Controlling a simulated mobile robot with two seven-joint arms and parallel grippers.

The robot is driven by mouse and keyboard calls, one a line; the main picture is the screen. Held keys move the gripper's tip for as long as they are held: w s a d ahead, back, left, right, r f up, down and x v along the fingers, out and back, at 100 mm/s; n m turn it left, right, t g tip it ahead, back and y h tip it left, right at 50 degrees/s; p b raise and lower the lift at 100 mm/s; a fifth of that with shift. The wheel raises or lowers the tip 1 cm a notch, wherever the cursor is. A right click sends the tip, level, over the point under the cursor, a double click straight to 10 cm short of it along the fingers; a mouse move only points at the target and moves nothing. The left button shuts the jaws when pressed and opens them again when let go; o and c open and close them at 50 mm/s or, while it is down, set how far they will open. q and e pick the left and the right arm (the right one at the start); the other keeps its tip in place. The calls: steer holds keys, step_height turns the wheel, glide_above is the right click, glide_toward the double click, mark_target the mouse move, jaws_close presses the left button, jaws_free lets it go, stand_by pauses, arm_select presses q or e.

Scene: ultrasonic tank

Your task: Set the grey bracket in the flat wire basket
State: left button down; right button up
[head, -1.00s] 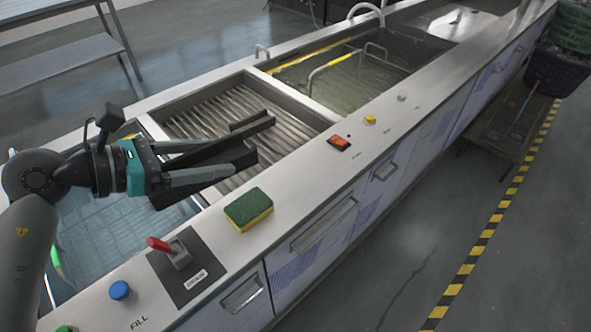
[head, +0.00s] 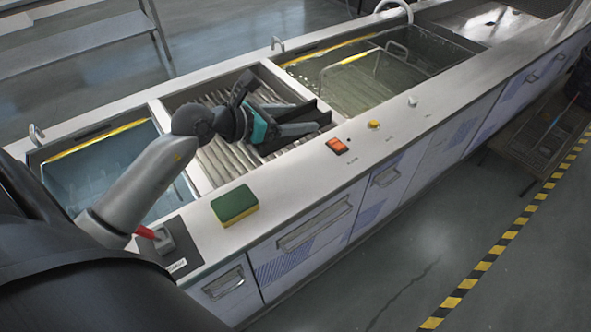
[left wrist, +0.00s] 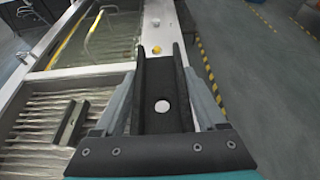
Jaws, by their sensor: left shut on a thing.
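My left gripper (head: 304,117) is shut on the dark grey bracket (head: 318,113), a long channel held over the ribbed middle section of the counter. In the left wrist view the bracket (left wrist: 152,122) runs forward between the fingers, and a round hole in its floor shows the pale counter below. A wire basket (head: 347,63) with raised handles sits in the right-hand tank; I cannot tell how deep it is. My right gripper is not in view.
A second dark piece (left wrist: 70,122) lies on the ribbed section (left wrist: 28,128). A green and yellow sponge (head: 235,205), a red-handled lever (head: 155,238), an orange switch (head: 337,146) and a yellow button (head: 373,124) are along the front counter. A blue-water tank (head: 85,150) is left.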

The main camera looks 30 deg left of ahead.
arm_select(q)
steer(key=b, duration=0.3)
glide_above(296, 177)
step_height(296, 177, down, 10)
steer(key=shift+a+f, duration=0.1)
steer(key=shift+f, duration=0.05)
steer(key=shift+f+b, duration=1.2)
steer(key=shift+f, duration=1.35)
steer(key=shift+f, duration=0.1)
steer(key=shift+f, duration=0.15)
jaws_free()
